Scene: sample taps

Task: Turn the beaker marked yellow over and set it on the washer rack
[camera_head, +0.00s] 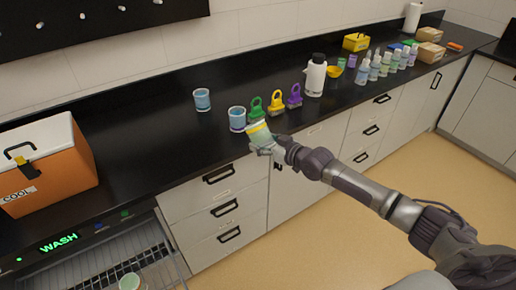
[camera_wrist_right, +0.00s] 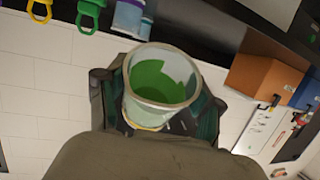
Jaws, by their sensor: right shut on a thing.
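My right gripper (camera_head: 268,147) reaches in from the right and is shut on a clear beaker (camera_head: 259,134) with a yellow band, in front of the counter edge. The beaker is tilted in the head view. In the right wrist view the beaker (camera_wrist_right: 162,85) sits between the fingers, its open mouth showing and green inside; its yellow band shows low down. The washer rack (camera_head: 95,268) is pulled out at the lower left, below the lit WASH sign (camera_head: 59,243). A pale green round item (camera_head: 130,282) is on it. My left gripper is out of view.
Two blue-filled beakers (camera_head: 202,99) (camera_head: 237,118) stand on the black counter (camera_head: 150,130). Green, yellow and purple ring-topped items (camera_head: 276,104) and a white bottle (camera_head: 315,76) stand right of them. An orange cooler (camera_head: 45,165) stands at the left, above the washer.

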